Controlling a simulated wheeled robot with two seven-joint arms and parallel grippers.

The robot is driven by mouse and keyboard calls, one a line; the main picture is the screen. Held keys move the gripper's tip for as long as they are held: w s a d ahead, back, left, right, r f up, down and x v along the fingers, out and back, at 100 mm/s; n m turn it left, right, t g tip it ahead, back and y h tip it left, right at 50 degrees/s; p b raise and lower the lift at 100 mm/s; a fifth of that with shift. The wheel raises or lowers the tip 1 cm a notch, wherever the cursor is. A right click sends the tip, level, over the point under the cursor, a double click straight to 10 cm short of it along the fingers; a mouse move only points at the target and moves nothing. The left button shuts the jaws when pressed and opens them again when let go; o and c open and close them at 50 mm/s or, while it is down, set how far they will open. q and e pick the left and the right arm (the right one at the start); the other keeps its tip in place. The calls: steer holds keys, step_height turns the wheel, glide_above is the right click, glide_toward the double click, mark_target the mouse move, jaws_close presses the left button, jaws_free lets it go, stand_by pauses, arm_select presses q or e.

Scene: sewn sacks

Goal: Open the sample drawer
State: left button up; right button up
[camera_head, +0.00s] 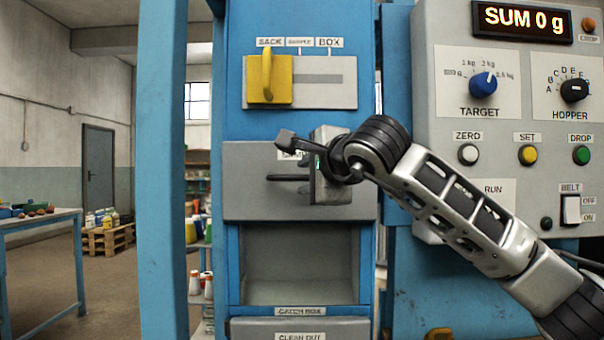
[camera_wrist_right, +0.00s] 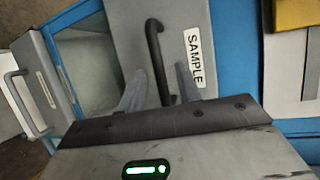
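The sample drawer (camera_head: 248,188) is a grey front in the blue machine, and it looks closed. Its dark bar handle (camera_head: 287,178) shows at the middle, and the SAMPLE label above it is mostly covered by my gripper. My right gripper (camera_head: 290,160) is in front of the drawer. In the right wrist view, the handle (camera_wrist_right: 157,60) runs between the two spread grey fingers of the right gripper (camera_wrist_right: 160,82), with gaps beside it. The fingers do not appear closed on it. The SAMPLE label (camera_wrist_right: 194,57) is beside one finger. My left gripper is out of view.
Above the drawer is a yellow slide handle (camera_head: 268,80) on a SACK/SAMPLE/BOX plate. Below is an open recess (camera_head: 300,265) and a clean-out front (camera_head: 300,328). A control panel (camera_head: 520,110) with knobs and buttons stands right. A blue post (camera_head: 163,170) stands left.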

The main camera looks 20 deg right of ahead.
steer(key=shift+x, duration=1.3)
jaws_close()
